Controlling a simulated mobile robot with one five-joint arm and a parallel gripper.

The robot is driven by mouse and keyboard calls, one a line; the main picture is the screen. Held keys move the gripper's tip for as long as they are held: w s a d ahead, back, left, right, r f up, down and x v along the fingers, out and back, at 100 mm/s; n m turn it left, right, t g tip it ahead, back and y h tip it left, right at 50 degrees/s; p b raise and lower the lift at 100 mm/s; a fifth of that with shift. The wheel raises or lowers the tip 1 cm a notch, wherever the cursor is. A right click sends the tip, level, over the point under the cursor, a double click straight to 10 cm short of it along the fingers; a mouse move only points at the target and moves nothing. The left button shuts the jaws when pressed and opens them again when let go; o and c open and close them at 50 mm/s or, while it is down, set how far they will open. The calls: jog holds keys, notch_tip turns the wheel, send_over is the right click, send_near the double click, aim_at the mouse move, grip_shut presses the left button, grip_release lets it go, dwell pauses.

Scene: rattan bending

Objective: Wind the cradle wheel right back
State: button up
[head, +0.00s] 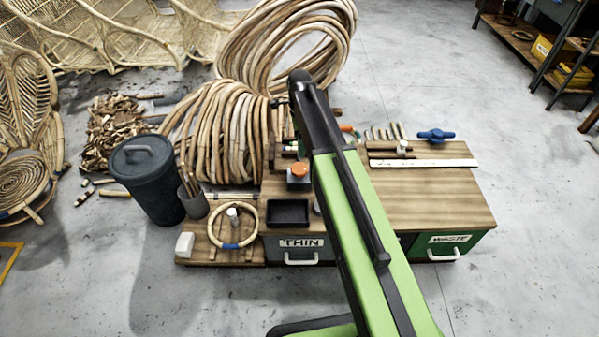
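No part in the head view can be named as the cradle wheel with certainty. A dark upright round part (271,150) stands at the back left of the wooden bench (430,195), close to my arm's far end and partly hidden. A blue winged handle (436,135) sits at the bench's back right. My green and black arm crosses the middle of the view and covers part of the bench. My gripper is hidden behind the arm's far end, so its fingers and anything between them do not show.
A coiled rattan bundle (225,128) stands behind the bench. A dark lidded bin (148,178) and a stick pot (194,205) stand left. On the bench are an orange-topped block (299,174), a black tray (288,213) and a metal rule (425,163).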

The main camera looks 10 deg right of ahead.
aim_at(300, 168)
notch_tip(300, 168, down, 13)
jog(key=b, duration=1.1)
jog(key=shift+r, duration=0.1)
jog(key=c, duration=1.4)
